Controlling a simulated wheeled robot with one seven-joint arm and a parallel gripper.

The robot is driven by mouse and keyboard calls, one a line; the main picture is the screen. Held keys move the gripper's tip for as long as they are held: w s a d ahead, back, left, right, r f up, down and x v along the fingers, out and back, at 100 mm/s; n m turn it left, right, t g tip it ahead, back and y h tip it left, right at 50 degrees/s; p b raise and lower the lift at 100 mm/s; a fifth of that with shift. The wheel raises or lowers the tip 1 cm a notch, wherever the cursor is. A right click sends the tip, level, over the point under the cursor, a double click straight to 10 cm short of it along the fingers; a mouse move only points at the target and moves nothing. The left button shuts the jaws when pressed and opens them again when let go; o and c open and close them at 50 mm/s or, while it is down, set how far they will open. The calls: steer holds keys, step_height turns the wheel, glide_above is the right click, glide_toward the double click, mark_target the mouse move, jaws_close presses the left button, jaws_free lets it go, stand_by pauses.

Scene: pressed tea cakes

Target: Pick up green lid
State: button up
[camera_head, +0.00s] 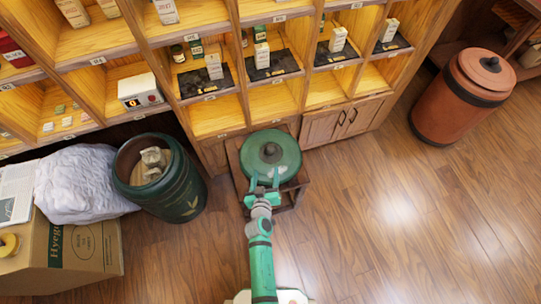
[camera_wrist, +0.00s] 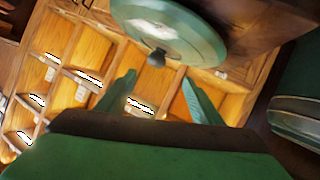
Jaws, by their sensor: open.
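The green lid (camera_head: 283,168) is round with a dark knob (camera_head: 270,151) at its centre. It lies on a low wooden stand (camera_head: 291,197) in front of the shelves. My gripper (camera_head: 264,177) is open and empty at the lid's near edge, overlapping it in the head view. In the wrist view the lid (camera_wrist: 190,38) fills the top. Its knob (camera_wrist: 156,57) shows just beyond and between the two spread fingers of my gripper (camera_wrist: 160,76). I cannot tell whether a finger touches the lid.
An open dark green barrel (camera_head: 178,201) with pale pieces inside stands left of the stand. A cardboard box (camera_head: 85,247) and white sack (camera_head: 84,180) are further left. A shelf unit (camera_head: 225,128) rises behind. A lidded brown barrel (camera_head: 446,112) stands right. The right floor is clear.

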glide_toward(270, 152)
steer(key=x, duration=0.3)
steer(key=shift+w+a+f, duration=0.15)
steer(key=shift+w+a, duration=0.15)
steer(key=shift+w, duration=0.05)
steer(key=shift+x, duration=3.3)
steer(key=shift+d+f, duration=0.15)
steer(key=shift+c, duration=0.3)
jaws_close()
